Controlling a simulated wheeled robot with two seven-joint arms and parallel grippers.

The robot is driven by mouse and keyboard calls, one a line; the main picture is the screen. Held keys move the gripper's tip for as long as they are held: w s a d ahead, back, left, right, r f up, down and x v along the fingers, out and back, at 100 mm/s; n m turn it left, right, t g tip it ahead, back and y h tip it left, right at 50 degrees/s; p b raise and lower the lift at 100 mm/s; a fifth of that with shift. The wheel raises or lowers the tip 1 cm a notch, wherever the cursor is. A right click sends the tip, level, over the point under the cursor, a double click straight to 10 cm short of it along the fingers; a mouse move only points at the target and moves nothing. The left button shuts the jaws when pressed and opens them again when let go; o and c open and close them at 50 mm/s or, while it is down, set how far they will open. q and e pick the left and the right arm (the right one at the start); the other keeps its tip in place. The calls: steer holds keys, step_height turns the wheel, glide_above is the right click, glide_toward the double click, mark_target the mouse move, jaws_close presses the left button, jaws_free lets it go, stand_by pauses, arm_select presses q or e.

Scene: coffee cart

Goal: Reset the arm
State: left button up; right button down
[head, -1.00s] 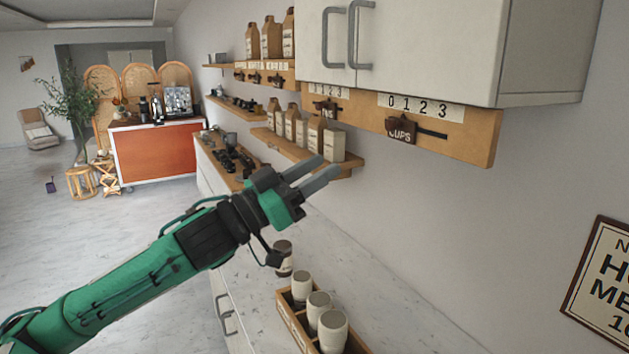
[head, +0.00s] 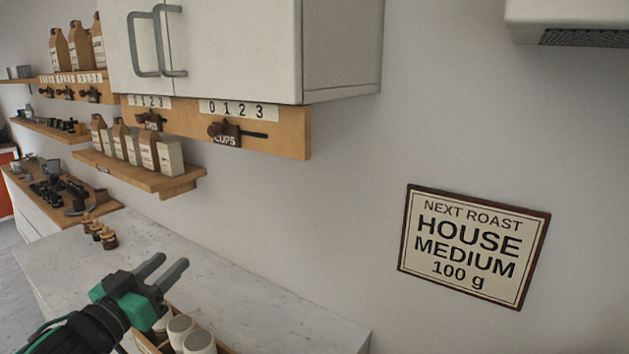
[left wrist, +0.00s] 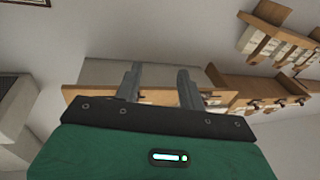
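My left gripper (head: 163,273) reaches in from the lower left of the head view, above the white counter. It is green and black with two grey fingers. The fingers stand apart with nothing between them, so it is open and empty. In the left wrist view the two fingers (left wrist: 158,78) also show apart, with the wall cabinet and its wooden rail beyond them. My right gripper is in neither view.
White canisters (head: 182,330) stand in a wooden box on the counter (head: 240,290), under my left gripper. Small jars (head: 103,234) stand farther back. A wall cabinet (head: 235,45), a slider rail (head: 285,142), a bag shelf (head: 135,172) and a sign (head: 473,246) line the wall.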

arm_select(q)
steer(key=s+d+f+n+g+y, duration=0.1)
steer(key=s+f+g+y, duration=0.3)
steer(key=f, duration=0.9)
steer(key=s+f+n+g+y, duration=0.1)
steer(key=s+f+g, duration=0.2)
steer(key=s+f, duration=0.7)
steer(key=s+d+f+m+g+y, duration=0.1)
steer(key=s+d+f+g, duration=0.2)
steer(key=s+f+g, duration=0.85)
step_height(320, 180, down, 33)
steer(key=s+t, duration=0.3)
steer(key=s+a+f+g, duration=0.1)
steer(key=s+a+f, duration=0.1)
steer(key=s+f, duration=0.8)
steer(key=s+a+f, duration=0.2)
steer(key=s+f, duration=0.7)
steer(key=f, duration=0.2)
steer(key=shift+s+f+g, duration=0.15)
steer(key=shift+s+g, duration=0.2)
steer(key=shift+d, duration=0.1)
